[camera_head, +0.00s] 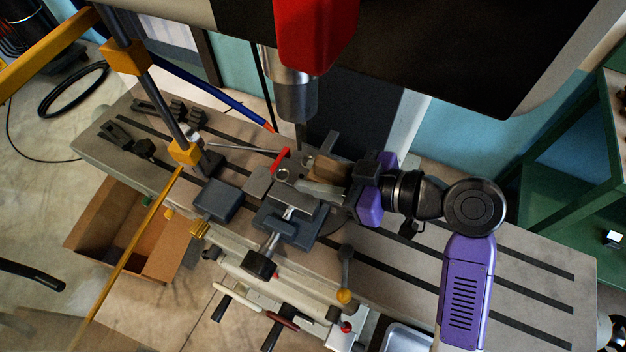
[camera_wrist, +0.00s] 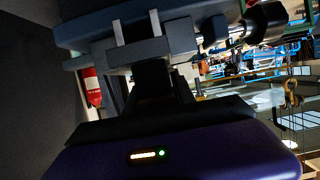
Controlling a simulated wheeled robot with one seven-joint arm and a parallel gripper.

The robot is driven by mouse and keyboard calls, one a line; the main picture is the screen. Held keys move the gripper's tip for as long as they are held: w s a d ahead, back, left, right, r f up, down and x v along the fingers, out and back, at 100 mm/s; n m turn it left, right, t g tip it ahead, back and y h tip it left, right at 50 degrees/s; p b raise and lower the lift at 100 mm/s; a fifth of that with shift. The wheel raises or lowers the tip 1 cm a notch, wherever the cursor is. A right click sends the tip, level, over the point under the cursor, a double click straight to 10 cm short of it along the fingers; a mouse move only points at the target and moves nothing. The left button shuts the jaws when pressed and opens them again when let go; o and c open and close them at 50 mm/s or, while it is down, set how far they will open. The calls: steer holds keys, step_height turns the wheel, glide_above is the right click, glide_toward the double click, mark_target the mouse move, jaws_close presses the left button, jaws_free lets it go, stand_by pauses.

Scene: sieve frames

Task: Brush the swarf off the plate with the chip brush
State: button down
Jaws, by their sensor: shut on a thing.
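My gripper (camera_head: 320,186), with a purple body, reaches in from the right over the vise. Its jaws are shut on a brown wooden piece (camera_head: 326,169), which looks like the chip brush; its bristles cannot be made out. A flat grey plate (camera_head: 262,184) with a round hole or ring near its right end lies at the vise (camera_head: 296,222), just left of the fingers. I cannot tell whether the brush touches the plate. No swarf can be made out at this size. In the wrist view, two pale prongs (camera_wrist: 137,33) show above my purple housing; the brush is not clear there.
The drill spindle (camera_head: 296,100) and its red guard (camera_head: 312,32) hang close above the plate. A red-tipped piece (camera_head: 279,160) and thin rod lie behind it. An upright post (camera_head: 160,95) stands left.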

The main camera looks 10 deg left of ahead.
steer(key=shift+w+d, duration=0.2)
steer(key=shift+w, duration=0.4)
steer(key=shift+w+d, duration=0.2)
steer(key=shift+w, duration=0.35)
steer(key=shift+s+a, duration=0.25)
steer(key=shift+s, duration=0.45)
steer(key=shift+s+a, duration=0.25)
steer(key=shift+s, duration=0.45)
steer(key=shift+s+a, duration=0.25)
steer(key=shift+s, duration=0.45)
steer(key=s+a+r+p, duration=0.2)
steer(key=s, duration=0.5)
steer(key=shift+s+a+r, duration=0.25)
steer(key=shift+a, duration=0.15)
steer(key=shift+d, duration=0.1)
